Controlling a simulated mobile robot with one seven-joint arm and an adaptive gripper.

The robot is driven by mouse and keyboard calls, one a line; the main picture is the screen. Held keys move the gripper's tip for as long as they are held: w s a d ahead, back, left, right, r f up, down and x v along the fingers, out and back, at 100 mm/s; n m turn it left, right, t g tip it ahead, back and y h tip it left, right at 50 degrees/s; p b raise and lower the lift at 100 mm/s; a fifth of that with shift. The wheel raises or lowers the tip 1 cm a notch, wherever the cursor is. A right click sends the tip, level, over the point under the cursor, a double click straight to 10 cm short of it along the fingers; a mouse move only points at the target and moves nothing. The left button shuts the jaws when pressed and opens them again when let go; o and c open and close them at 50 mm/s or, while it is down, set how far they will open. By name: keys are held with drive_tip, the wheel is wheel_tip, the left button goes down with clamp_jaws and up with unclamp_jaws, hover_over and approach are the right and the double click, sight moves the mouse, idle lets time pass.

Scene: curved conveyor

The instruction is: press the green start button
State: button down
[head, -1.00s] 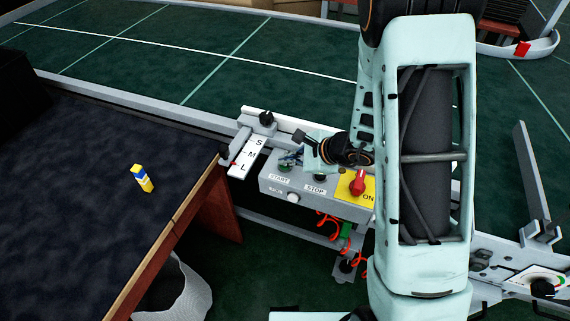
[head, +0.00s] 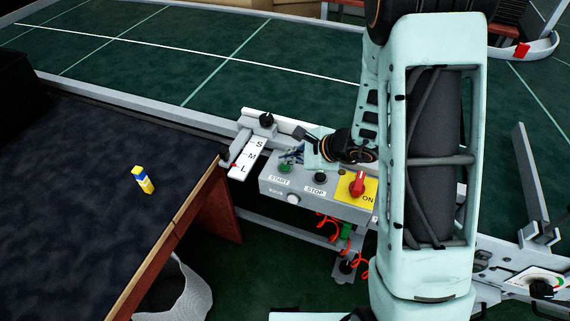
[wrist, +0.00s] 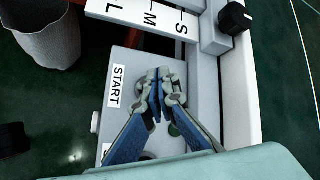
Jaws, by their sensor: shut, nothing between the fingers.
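The green start button (head: 285,168) sits on the grey control box (head: 265,186), just above the START label, in the head view. My gripper (head: 289,155) is over that end of the box, close to the button. In the wrist view my gripper (wrist: 156,76) has its blue fingers together, with nothing between them, beside the START label (wrist: 117,87). Whether the fingertips touch the box or button cannot be told.
The dark stop button (head: 320,178) and red switch (head: 358,184) on a yellow plate lie right along the box. An S-M-L scale (head: 250,158) with a black knob (head: 266,119) stands left. A dark table (head: 90,190) holds a yellow-blue block (head: 143,179).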

sight(287, 167)
drive_tip(key=shift+r+p, duration=1.55)
drive_tip(key=shift+r, duration=1)
